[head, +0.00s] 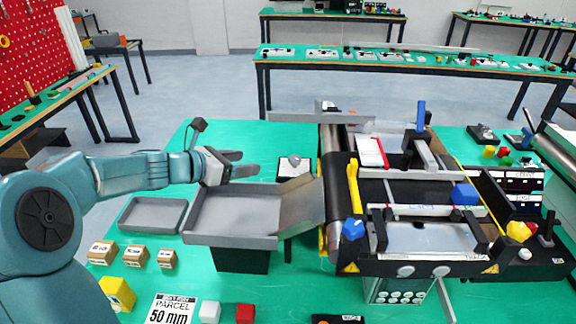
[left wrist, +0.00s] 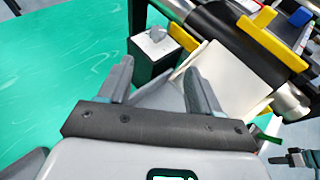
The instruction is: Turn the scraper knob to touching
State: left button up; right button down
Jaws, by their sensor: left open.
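A small grey knob (head: 294,160) sits on a white-topped dark box behind the grey tray, left of the conveyor. I take it for the scraper knob. It also shows in the left wrist view (left wrist: 157,35), ahead of the fingers. My left gripper (head: 256,172) hangs over the back of the grey tray, left of the knob and apart from it. Its two fingers are spread and empty, as the left wrist view also shows (left wrist: 158,70). A sloped pale plate (head: 303,206) stands between tray and conveyor roller. Whether a scraper touches the roller cannot be told.
The grey tray (head: 228,240) lies below my left gripper. The conveyor roller (head: 343,200) and a yellow bar (head: 354,188) stand right of the knob. Small brown boxes (head: 134,256) and a flat grey tray (head: 153,213) lie at left.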

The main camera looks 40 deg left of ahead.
aim_at(292, 159)
pick_arm(q)
jog(key=p+x, duration=0.1)
jog(key=x, duration=1.4)
jog(key=shift+a+f+p, duration=0.15)
jog(key=shift+a+p, duration=0.05)
jog(key=shift+p, duration=0.15)
jog(key=shift+w+d+f, duration=0.15)
jog(key=shift+w+d, duration=0.1)
jog(key=shift+w, duration=0.15)
jog(key=shift+w+a+f, duration=0.1)
